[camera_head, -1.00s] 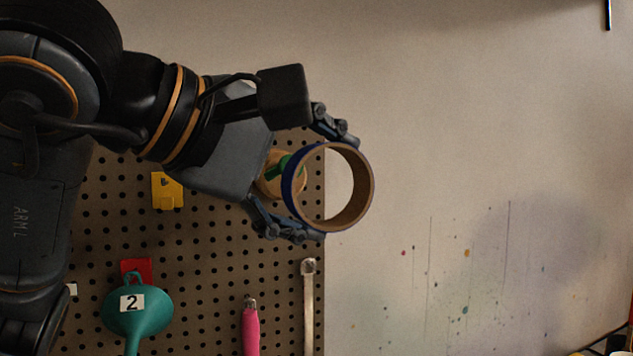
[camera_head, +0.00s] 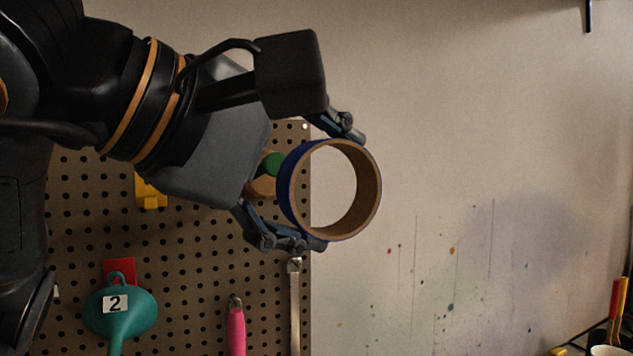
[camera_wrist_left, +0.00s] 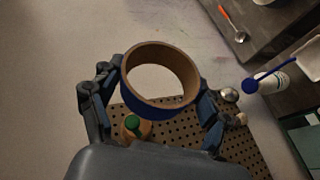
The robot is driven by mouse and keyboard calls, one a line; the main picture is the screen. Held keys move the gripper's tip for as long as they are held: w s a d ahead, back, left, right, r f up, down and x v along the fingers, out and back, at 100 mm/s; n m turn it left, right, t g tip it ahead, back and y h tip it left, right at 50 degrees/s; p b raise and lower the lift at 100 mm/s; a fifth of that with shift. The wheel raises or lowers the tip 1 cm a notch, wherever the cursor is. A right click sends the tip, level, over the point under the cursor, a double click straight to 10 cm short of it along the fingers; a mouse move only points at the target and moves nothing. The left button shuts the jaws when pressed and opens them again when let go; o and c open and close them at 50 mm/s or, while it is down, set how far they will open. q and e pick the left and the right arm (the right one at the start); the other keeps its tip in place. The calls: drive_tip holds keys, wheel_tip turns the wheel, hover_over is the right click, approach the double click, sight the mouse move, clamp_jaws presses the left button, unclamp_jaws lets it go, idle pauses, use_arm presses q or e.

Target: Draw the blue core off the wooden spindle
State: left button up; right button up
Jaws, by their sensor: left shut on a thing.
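The blue core (camera_head: 287,188) is a short, wide ring, blue outside and brown cardboard inside. My left gripper (camera_head: 335,190) is shut on it, one finger at its top and one at its bottom. The bare wall shows through its opening. The wooden spindle (camera_head: 262,187), round with a green part (camera_head: 272,165), is on the pegboard behind and left of the core, partly hidden by gripper and core. In the left wrist view the core (camera_wrist_left: 160,112) is clear of the spindle (camera_wrist_left: 143,132), with nothing through the ring. My right gripper is out of view.
The pegboard (camera_head: 190,265) carries a yellow item (camera_head: 150,195), a teal funnel (camera_head: 122,318) marked 2, a pink-handled tool (camera_head: 236,330) and a metal strip (camera_head: 294,310). Red-handled tools (camera_head: 617,300) stand at the lower right. The wall right of the core is open.

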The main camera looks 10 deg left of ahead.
use_arm(q)
drive_tip(key=shift+s+d, duration=0.7)
drive_tip(key=shift+s, duration=0.35)
